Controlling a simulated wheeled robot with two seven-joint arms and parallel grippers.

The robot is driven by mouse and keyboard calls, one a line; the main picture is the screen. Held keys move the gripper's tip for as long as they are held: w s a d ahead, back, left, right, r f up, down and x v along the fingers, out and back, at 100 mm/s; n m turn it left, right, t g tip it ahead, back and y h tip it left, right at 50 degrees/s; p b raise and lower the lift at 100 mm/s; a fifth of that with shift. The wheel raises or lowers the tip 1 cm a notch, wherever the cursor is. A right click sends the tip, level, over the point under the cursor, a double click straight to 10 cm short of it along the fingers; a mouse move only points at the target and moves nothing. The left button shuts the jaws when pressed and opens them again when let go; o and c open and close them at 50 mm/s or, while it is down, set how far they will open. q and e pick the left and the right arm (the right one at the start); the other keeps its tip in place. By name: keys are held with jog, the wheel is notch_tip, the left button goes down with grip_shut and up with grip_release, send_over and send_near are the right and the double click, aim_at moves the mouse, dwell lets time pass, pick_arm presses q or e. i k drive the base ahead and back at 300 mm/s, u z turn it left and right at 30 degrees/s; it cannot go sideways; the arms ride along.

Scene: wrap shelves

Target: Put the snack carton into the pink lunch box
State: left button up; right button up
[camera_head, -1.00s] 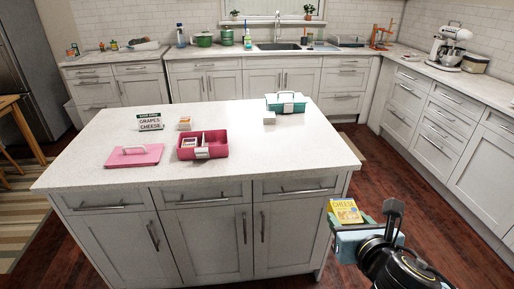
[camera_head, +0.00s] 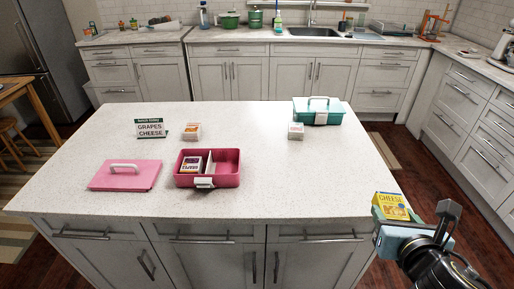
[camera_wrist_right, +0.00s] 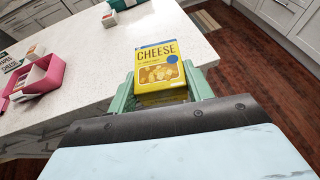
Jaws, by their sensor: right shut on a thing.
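The yellow snack carton (camera_head: 391,206), with CHEESE printed on it, is held in my right gripper (camera_head: 394,218) at the island's front right corner. In the right wrist view the carton (camera_wrist_right: 161,68) sits between the two green fingers of the gripper (camera_wrist_right: 163,92). The open pink lunch box (camera_head: 228,178) stands on the island, left of the carton and well apart from it. It has a divider, and a small carton lies in its left compartment; its right compartment looks empty. The pink lid (camera_head: 124,178) lies flat to its left. My left gripper is not in view.
A sign (camera_head: 151,129) reading GRAPES CHEESE stands behind the lid. A small carton (camera_head: 192,132) stands behind the pink box, and another (camera_head: 296,131) before the closed teal lunch box (camera_head: 322,111). The island top (camera_head: 300,180) right of the pink box is clear.

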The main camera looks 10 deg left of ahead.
aim_at(226, 172)
jog(key=i, duration=0.85)
jog(key=u, duration=0.95)
